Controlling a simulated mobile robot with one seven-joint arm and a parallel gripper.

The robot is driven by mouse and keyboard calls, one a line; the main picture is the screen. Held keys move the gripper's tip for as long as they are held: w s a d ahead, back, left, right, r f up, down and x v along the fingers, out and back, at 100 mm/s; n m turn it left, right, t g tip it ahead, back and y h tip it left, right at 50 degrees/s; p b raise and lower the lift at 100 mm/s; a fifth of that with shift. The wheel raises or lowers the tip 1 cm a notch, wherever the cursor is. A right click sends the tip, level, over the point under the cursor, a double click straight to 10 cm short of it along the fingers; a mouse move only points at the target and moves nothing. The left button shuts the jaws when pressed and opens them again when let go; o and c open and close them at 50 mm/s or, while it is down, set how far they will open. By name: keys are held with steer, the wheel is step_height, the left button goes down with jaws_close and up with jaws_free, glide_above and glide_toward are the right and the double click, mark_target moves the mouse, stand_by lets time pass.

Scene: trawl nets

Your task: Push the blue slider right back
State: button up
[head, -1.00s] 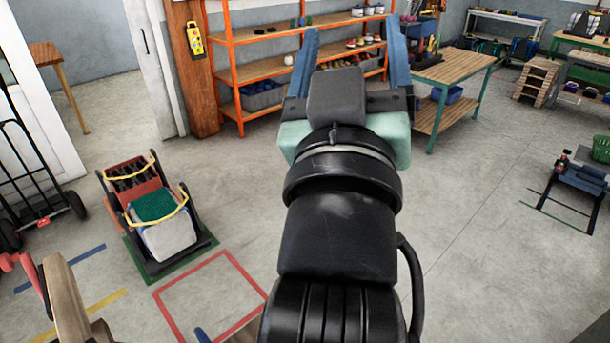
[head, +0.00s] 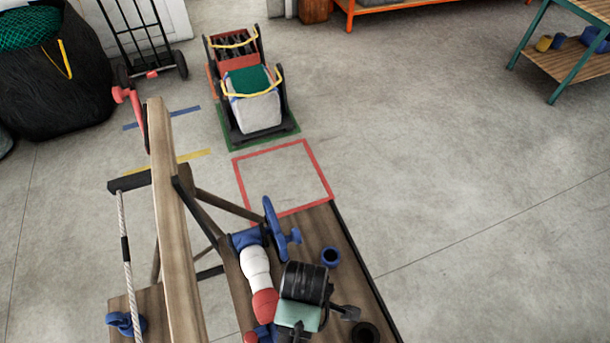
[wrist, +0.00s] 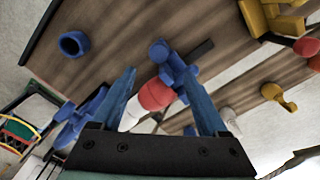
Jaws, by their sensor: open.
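A blue piece (wrist: 165,55), which looks like the blue slider, sits by a dark strip on the wooden board in the wrist view. In the head view a blue piece (head: 262,333), probably the same one, is partly cut off at the bottom edge. My gripper (wrist: 155,68) is open above the board, its blue fingers pointing towards the blue piece. The right finger overlaps its lower end in the picture; I cannot tell whether they touch. A red part (wrist: 157,95) shows between the fingers, apparently with nothing gripped. In the head view the fingers are mostly hidden.
A blue, white and red column (head: 256,265) lies along the board, beside a blue handwheel (head: 275,222) and a blue ring (head: 331,257). A wooden beam (head: 170,215) stands left. Yellow parts (wrist: 280,15) show at upper right. Floor right of the board is clear.

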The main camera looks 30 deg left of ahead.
step_height(320, 180, down, 10)
steer(key=shift+w+r, duration=0.1)
steer(key=shift+c, duration=0.2)
jaws_close()
stand_by(0.4)
stand_by(1.1)
